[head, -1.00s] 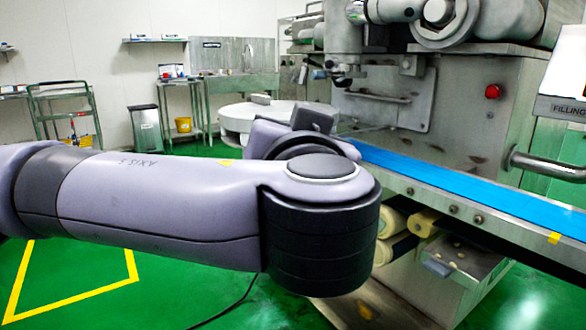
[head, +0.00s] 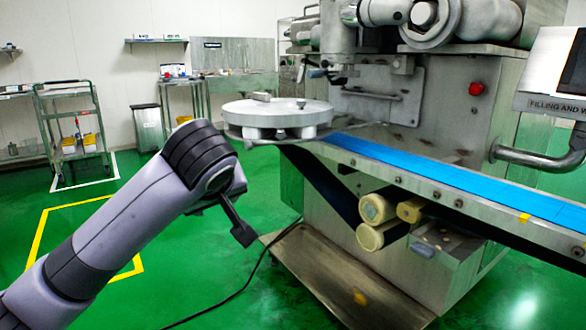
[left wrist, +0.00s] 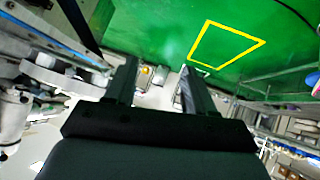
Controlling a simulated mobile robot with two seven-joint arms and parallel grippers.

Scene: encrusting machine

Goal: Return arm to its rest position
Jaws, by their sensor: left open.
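My left arm (head: 110,230) comes in from the lower left of the head view, raised up to a dark joint (head: 200,155). A dark part beyond that joint hangs down over the green floor; I cannot tell there how the fingers stand. In the left wrist view my left gripper (left wrist: 158,78) has its two dark fingers apart with nothing between them. It is in free air, clear of the machine. My right arm and gripper are not in view.
The encrusting machine (head: 400,120) stands at the right with a blue conveyor belt (head: 450,178). A round turntable (head: 275,112) is at the belt's far end. A metal cart (head: 70,115) and bin (head: 147,125) stand at the back left. Green floor is open at left.

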